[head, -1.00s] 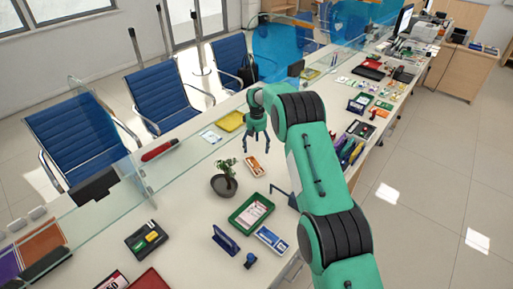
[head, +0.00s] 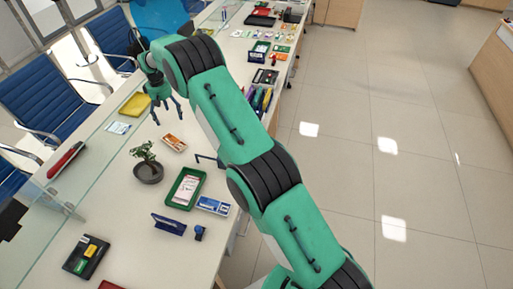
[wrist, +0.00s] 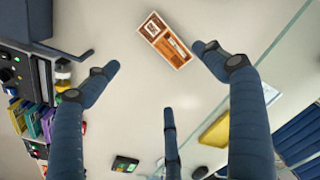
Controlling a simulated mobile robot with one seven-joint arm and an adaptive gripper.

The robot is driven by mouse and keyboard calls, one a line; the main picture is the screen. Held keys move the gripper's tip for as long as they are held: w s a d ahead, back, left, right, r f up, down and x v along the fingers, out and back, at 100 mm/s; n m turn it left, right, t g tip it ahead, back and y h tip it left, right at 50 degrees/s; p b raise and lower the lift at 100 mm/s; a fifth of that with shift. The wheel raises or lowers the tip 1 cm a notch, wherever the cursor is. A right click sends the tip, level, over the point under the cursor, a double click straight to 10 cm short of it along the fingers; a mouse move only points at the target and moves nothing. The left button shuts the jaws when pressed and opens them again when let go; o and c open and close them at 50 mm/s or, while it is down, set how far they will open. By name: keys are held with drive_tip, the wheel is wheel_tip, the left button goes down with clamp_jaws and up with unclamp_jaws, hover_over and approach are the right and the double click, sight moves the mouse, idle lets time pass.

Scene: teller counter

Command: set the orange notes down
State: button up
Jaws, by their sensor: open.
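The orange notes (head: 173,142) lie flat on the pale counter (head: 135,225), to the right of and a little beyond the potted plant. In the wrist view the orange notes (wrist: 166,40) show near the top middle, with bare counter around them. My gripper (head: 167,118) is open and empty above the counter, just beyond the notes in the head view. In the wrist view my gripper (wrist: 157,72) has its dark fingers spread. The notes lie beyond the fingertips, near the right-hand finger, with nothing held between the fingers.
A dark bowl with a plant (head: 149,172) and a green tray (head: 186,188) stand nearby. A yellow tray (head: 136,105) lies near the glass screen (head: 95,165). A blue stand (head: 168,224) is at the front. Bare counter surrounds the notes.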

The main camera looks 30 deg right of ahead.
drive_tip(key=s+d+r+t, duration=0.1)
drive_tip(key=s+d+r, duration=0.1)
drive_tip(key=s+r, duration=0.55)
drive_tip(key=s+d+r+m, duration=0.15)
drive_tip(key=s+r, duration=0.25)
drive_tip(key=r, duration=0.7)
drive_tip(key=s+d+r+t, duration=0.15)
drive_tip(key=s+r, duration=0.35)
drive_tip(key=r, duration=0.5)
drive_tip(key=s+d+r, duration=0.2)
drive_tip(key=s+r, duration=0.3)
drive_tip(key=s, duration=0.5)
drive_tip(key=s+d+r, duration=0.2)
drive_tip(key=s+r, duration=0.3)
drive_tip(key=s, duration=0.4)
drive_tip(key=s+d+f+m+t, duration=0.1)
drive_tip(key=s, duration=1.3)
drive_tip(key=s+d+f+m+t, duration=0.1)
drive_tip(key=s+d+f+t, duration=0.1)
drive_tip(key=s, duration=1.3)
drive_tip(key=shift+s+f+m, duration=0.3)
drive_tip(key=shift+m, duration=0.05)
wheel_tip(320, 180, down, 3)
drive_tip(key=b, duration=0.2)
drive_tip(key=shift+r+b, duration=0.2)
drive_tip(key=shift+b, duration=0.15)
